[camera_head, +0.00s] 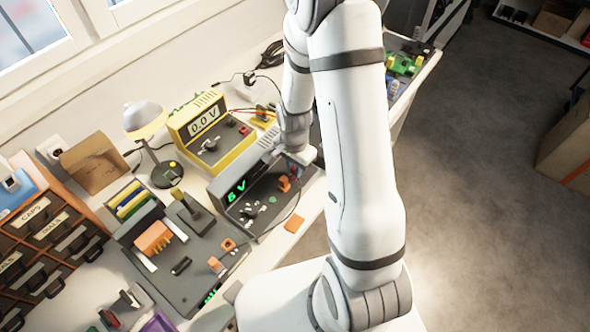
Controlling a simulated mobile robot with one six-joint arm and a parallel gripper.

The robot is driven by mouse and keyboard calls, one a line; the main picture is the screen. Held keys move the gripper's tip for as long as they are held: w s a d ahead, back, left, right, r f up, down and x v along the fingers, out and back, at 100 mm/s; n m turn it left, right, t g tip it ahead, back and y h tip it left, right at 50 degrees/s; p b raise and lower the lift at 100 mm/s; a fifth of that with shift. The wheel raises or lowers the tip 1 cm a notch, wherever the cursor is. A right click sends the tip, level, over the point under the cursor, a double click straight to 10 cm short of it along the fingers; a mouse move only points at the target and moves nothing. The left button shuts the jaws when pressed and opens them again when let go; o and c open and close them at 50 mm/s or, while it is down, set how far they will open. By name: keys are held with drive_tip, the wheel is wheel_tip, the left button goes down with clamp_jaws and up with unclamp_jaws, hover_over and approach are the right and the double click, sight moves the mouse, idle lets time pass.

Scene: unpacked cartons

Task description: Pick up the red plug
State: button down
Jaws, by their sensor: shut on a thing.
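The fingers are small and partly hidden in this view. An orange-red block (284,184) sits on the supply's front just below and left of the gripper. I cannot tell whether the plug still touches the supply.
A yellow meter (208,130) reading 0.0 V stands behind left, with a lamp (146,122) beside it. A dark board (185,262) with small parts lies in front. A drawer cabinet (45,240) is at far left. A cable crosses the bench near the gripper.

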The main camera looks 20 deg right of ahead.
drive_tip(key=shift+r, duration=0.15)
wheel_tip(320, 180, up, 10)
drive_tip(key=shift+f+b, duration=0.1)
drive_tip(key=shift+b, duration=0.25)
idle(0.5)
